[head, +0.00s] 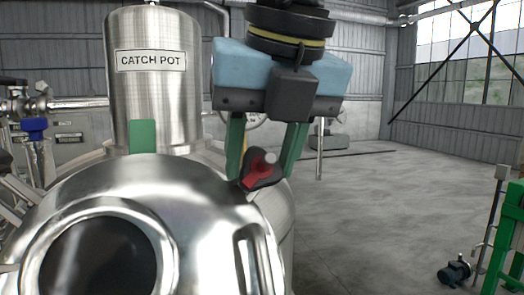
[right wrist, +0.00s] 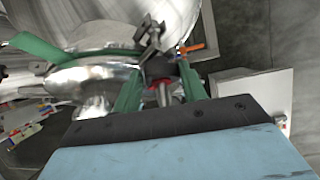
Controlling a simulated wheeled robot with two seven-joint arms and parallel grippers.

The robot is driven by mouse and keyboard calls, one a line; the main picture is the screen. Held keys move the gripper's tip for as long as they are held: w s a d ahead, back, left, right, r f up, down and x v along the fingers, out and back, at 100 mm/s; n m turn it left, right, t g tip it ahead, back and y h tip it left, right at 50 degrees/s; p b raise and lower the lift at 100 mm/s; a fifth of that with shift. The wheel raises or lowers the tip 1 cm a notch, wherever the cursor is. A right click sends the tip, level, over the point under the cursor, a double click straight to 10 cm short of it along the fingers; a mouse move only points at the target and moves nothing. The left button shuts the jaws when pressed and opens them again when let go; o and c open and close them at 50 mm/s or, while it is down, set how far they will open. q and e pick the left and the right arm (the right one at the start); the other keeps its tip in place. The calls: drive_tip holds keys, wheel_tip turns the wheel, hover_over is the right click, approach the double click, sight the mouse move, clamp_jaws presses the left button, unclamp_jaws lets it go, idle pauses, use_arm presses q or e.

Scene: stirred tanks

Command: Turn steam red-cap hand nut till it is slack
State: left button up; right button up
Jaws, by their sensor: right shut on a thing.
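The red-cap hand nut (head: 262,172) shows as a red and black piece at the right side of the shiny steel tank (head: 180,205). My right gripper (head: 262,168) comes down from above with its two green fingers on either side of it, shut on it. In the right wrist view, a bit of red on the nut (right wrist: 160,83) shows between the green fingers (right wrist: 158,80), with a dark bracket-like part just beyond. The fingers hide part of the nut, and I cannot tell how tight it is. My left gripper is not in view.
A steel vessel labelled CATCH POT (head: 152,90) stands behind the tank. A blue-handled valve (head: 34,126) is on piping at the left. A green frame (head: 507,235) and a small dark pump (head: 454,272) stand at the right. Open floor (head: 385,200) lies between.

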drive_tip(key=shift+c, duration=0.2)
drive_tip(key=n+h, duration=0.1)
drive_tip(key=n+t+h, duration=0.1)
drive_tip(key=n, duration=0.1)
drive_tip(key=n+h, duration=0.1)
drive_tip(key=shift+s+a+f+n+t+h+b, duration=0.1)
drive_tip(key=shift+s+a+n+t+h+b, duration=0.1)
drive_tip(key=shift+a+n+t+h+b, duration=0.15)
drive_tip(key=n+t+h, duration=0.1)
drive_tip(key=n, duration=0.1)
drive_tip(key=n+t+h+b, duration=0.1)
drive_tip(key=n+t, duration=0.1)
drive_tip(key=n, duration=0.1)
drive_tip(key=shift+s+a+f, duration=0.2)
drive_tip(key=n, duration=0.1)
drive_tip(key=n+t+b, duration=0.1)
drive_tip(key=n+t+h, duration=0.1)
drive_tip(key=shift+s+f+n, duration=0.15)
drive_tip(key=shift+f+n, duration=0.1)
drive_tip(key=shift+n, duration=0.1)
drive_tip(key=n+t, duration=0.1)
drive_tip(key=n+t+b, duration=0.1)
drive_tip(key=n, duration=0.1)
drive_tip(key=n+t+b, duration=0.1)
drive_tip(key=n, duration=0.1)
drive_tip(key=shift+s+f+t+y, duration=0.15)
drive_tip(key=shift+f+t+y, duration=0.1)
drive_tip(key=shift+n, duration=0.3)
drive_tip(key=o, duration=1)
